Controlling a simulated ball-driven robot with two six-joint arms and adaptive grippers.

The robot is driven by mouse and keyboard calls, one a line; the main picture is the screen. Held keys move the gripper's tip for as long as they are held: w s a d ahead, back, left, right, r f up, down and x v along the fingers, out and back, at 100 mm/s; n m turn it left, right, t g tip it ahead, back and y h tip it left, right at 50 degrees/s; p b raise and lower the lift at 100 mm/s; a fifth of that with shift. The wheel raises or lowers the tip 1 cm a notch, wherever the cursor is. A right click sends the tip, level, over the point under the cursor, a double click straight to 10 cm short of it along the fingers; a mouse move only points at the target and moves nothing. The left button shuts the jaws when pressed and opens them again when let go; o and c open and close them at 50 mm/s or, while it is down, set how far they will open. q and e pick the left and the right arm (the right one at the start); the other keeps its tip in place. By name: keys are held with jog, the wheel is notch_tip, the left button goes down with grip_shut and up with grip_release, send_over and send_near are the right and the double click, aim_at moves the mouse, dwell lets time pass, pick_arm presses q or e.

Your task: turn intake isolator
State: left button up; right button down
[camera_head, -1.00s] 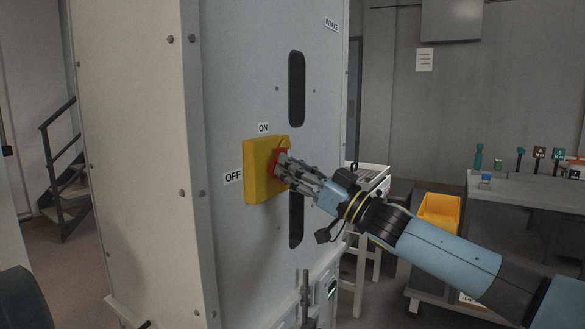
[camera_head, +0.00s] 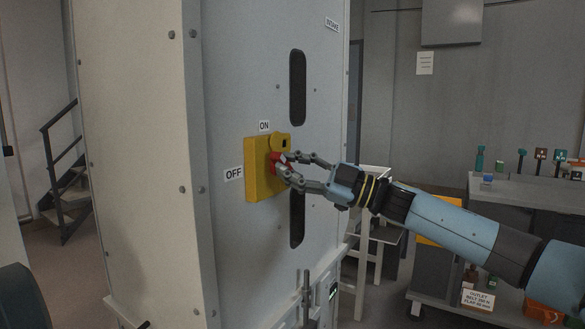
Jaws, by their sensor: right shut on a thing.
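The intake isolator is a yellow box (camera_head: 259,178) on the grey cabinet front, with an ON label (camera_head: 264,126) above it and an OFF label (camera_head: 233,174) at its left. Its red handle (camera_head: 275,161) shows only in part behind my fingers. A yellow tab with a dark hole (camera_head: 283,143) shows at the top right of the box. My right gripper (camera_head: 282,170) comes in from the right and is shut on the red handle, one finger above and one below. My left gripper is not in view.
The tall cabinet (camera_head: 225,60) has dark slots (camera_head: 297,88) above and below the gripper. A vertical bar handle (camera_head: 306,298) is below. A white stand (camera_head: 372,235) and a bench with tools (camera_head: 520,185) are at the right. Stairs (camera_head: 66,185) are far left.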

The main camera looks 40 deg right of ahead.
jog(key=n+g, duration=0.2)
jog(key=n, duration=0.3)
jog(key=shift+f, duration=0.1)
jog(key=shift+f+n+g, duration=0.15)
jog(key=shift+n+g, duration=0.65)
jog(key=shift+n, duration=1.3)
jog(key=c, duration=1.2)
grip_release()
jog(key=shift+a, duration=0.1)
jog(key=shift+c, duration=0.2)
jog(key=shift+s, duration=0.1)
jog(key=v, duration=1.2)
jog(key=shift+r, duration=0.2)
